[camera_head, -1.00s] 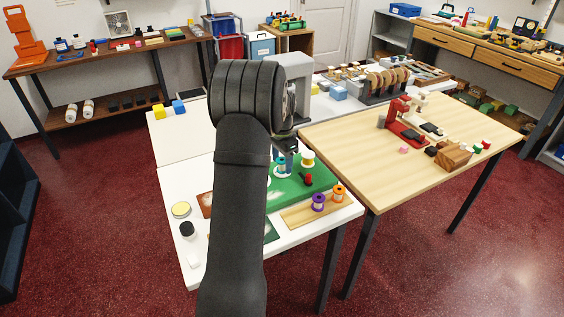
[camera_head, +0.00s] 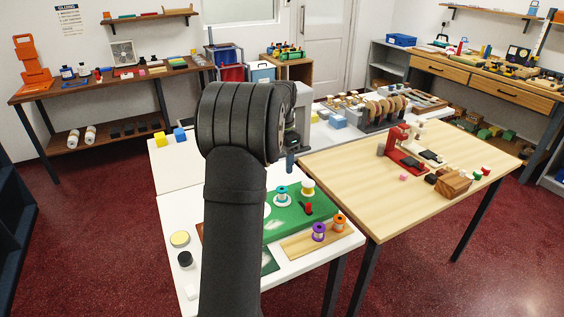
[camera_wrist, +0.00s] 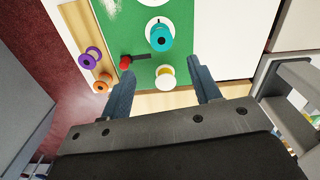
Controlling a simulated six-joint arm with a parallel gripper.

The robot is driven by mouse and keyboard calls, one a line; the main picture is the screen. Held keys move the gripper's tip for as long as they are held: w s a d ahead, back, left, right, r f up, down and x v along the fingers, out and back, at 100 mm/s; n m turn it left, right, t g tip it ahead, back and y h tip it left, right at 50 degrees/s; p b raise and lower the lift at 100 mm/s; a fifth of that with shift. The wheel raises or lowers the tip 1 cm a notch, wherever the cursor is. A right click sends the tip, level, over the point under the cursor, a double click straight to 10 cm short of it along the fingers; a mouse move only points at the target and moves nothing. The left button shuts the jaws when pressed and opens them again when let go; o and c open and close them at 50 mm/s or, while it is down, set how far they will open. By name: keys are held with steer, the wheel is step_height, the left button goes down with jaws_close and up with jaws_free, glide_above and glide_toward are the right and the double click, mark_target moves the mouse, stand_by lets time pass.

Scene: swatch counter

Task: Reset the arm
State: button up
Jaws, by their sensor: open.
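My gripper shows in the wrist view (camera_wrist: 162,85) with its two blue-grey fingers spread wide and nothing between them. In the head view it is mostly hidden behind my dark arm; a fingertip (camera_head: 290,162) shows above the back of the green mat (camera_head: 285,227). A teal spool (camera_head: 282,193) stands on a white disc on the mat and also shows in the wrist view (camera_wrist: 160,37). A yellow-rimmed white spool (camera_head: 308,187) and a red item (camera_head: 308,208) are near it. A purple spool (camera_head: 319,231) and an orange spool (camera_head: 339,223) stand on a wooden strip (camera_head: 303,244).
A wooden table (camera_head: 370,190) at the right holds a red device (camera_head: 403,147) and a wood block (camera_head: 453,183). Behind stands a rack of brown discs (camera_head: 383,109). A yellow-topped tin (camera_head: 180,239) and a black-topped jar (camera_head: 185,259) stand at the white counter's left edge.

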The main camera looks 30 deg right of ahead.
mark_target(282, 190)
steer(key=shift+f, duration=0.1)
step_height(282, 190, down, 12)
steer(key=shift+f, duration=0.25)
steer(key=shift+r, duration=2.3)
